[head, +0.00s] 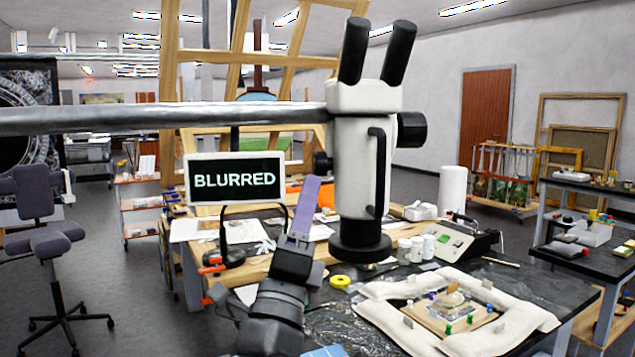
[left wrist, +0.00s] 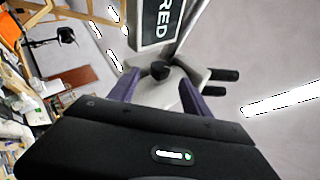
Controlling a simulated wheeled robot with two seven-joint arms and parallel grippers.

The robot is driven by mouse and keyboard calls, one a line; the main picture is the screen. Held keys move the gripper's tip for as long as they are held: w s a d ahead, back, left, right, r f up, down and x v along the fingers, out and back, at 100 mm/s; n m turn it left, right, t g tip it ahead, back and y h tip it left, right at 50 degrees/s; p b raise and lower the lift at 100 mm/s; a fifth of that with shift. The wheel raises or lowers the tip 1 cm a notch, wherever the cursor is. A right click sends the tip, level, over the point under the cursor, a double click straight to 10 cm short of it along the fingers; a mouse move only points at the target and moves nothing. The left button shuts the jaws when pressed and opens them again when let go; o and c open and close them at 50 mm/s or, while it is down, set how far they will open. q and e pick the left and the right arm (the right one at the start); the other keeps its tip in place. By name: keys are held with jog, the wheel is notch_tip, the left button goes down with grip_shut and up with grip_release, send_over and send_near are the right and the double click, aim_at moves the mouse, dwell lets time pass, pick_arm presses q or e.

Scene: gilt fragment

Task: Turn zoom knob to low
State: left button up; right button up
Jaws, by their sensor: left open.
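The white microscope (head: 352,190) with black eyepieces hangs over the table from a long grey bar. It has a small black knob (head: 322,164) on its left side and a larger black knob (head: 411,130) on its right side; I cannot read which is marked zoom. A sign (head: 234,180) beside it reads "BLURRED". My left gripper (head: 311,183), with purple fingers, is just below the small left knob. In the left wrist view its fingers are open and empty, and the small knob (left wrist: 160,71) shows between and beyond the fingertips. My right gripper is out of view.
The grey bar (head: 150,117) crosses above my left arm. Below the microscope, the table holds a white cushion ring (head: 385,318) around a gilt fragment, several jars (head: 416,248), yellow tape (head: 340,281) and a device with a green panel (head: 452,243).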

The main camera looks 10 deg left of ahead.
aim_at(315, 170)
pick_arm(q)
jog(key=shift+s+r, duration=0.1)
jog(key=shift+s, duration=0.05)
jog(key=p+x, duration=0.2)
jog(key=x, duration=0.4)
jog(key=shift+w+r, duration=0.3)
jog(key=shift+w+d+r+p, duration=0.1)
jog(key=shift+w+r+p, duration=0.2)
jog(key=shift+w+p, duration=0.1)
grip_shut()
